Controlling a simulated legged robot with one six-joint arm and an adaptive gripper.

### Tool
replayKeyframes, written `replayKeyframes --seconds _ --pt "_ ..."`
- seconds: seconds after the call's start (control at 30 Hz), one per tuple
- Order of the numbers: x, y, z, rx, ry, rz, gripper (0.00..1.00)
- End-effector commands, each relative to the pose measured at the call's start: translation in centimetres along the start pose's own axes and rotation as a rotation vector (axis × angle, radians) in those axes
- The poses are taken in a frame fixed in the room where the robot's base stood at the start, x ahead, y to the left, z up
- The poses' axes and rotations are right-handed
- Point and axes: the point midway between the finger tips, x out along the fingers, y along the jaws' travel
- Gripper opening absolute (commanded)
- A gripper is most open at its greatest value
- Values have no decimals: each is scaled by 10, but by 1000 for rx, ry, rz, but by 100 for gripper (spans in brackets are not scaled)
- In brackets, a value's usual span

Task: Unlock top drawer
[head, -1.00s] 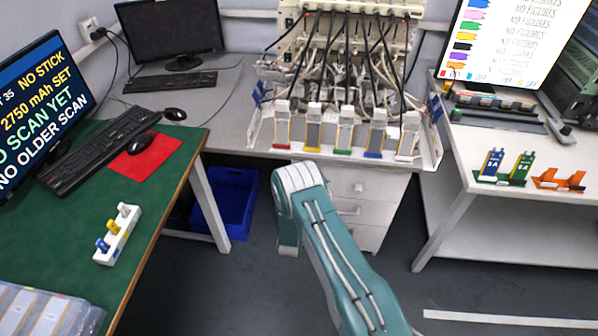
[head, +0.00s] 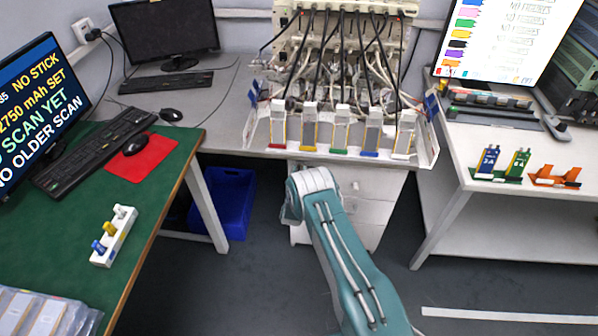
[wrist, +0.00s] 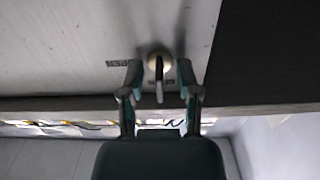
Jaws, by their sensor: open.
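The white drawer cabinet stands under the middle bench, and its top drawer (head: 378,184) is partly behind my arm in the head view. In the wrist view the pale top drawer front (wrist: 60,62) carries a round brass-coloured lock (wrist: 159,60) with a key (wrist: 159,82) in it. A small dark label, upside down in the picture, is left of the lock. My gripper (wrist: 159,70) is open, one finger on each side of the key, with gaps visible on both sides. The gripper is hidden behind my arm in the head view.
The bench edge (wrist: 60,103) runs close beside the lock in the wrist view. Above the cabinet, a rack (head: 340,150) holds several pouch cells. A blue bin (head: 228,205) stands left, under the benches. A green table (head: 60,225) is at left; a white bench is at right.

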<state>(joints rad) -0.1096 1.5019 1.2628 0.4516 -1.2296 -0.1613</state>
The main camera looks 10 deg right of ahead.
Motion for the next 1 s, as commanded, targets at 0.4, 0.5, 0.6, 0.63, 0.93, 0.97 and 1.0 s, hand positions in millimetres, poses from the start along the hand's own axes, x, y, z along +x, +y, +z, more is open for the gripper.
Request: replayKeyframes --seconds 0.4,0.5,0.6,0.63,0.93,0.97,1.0 --pt "0 -1 0 1 0 -1 0" --pt "0 -1 0 9 0 -1 0" --pt "0 -1 0 28 0 -1 0" --pt "0 -1 0 38 0 -1 0" --pt "0 0 0 223 0 -2 0" --pt "0 0 0 249 0 -2 0" --pt "0 0 0 285 0 -2 0"
